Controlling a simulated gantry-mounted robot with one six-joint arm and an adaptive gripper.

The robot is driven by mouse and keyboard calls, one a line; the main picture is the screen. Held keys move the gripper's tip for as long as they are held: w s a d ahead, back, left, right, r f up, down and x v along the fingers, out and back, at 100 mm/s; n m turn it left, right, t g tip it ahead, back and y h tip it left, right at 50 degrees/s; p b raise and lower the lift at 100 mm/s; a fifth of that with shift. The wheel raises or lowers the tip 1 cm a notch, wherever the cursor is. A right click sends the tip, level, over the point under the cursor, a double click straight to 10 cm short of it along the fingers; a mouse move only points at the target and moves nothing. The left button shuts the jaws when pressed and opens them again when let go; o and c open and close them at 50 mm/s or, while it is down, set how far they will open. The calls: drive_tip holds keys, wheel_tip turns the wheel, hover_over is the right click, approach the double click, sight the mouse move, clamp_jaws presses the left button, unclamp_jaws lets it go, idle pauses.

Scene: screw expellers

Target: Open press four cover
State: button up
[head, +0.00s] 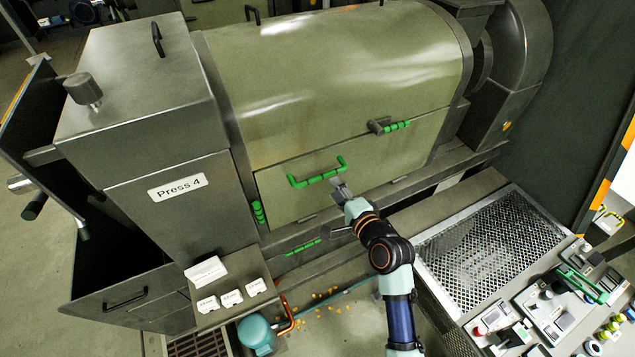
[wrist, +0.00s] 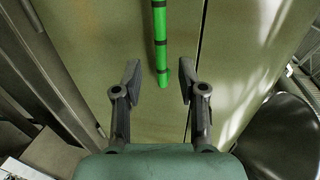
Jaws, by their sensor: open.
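Press 4 is the large olive and grey machine, marked by a white label (head: 178,187). Its lower front cover panel (head: 275,185) looks closed and carries a green bar handle (head: 317,177). My gripper (head: 340,187) is at the right end of this handle, open. In the wrist view, my gripper (wrist: 160,78) has its two fingers spread, with the end of the green handle (wrist: 160,35) showing between the fingertips. The bar runs up out of the picture. I see no finger touching it, and the depth gap is hard to tell.
Green-gripped latches sit at the panel's upper right (head: 397,126) and left edge (head: 257,213). Another green bar (head: 303,247) lies lower down. A mesh grate (head: 490,245) and a control desk (head: 560,310) are at right. A blue-green motor (head: 256,333) stands below.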

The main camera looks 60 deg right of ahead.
sight(325, 177)
drive_tip(key=x, duration=0.7)
drive_tip(key=shift+w+d, duration=0.2)
drive_tip(key=shift+w, duration=0.15)
clamp_jaws()
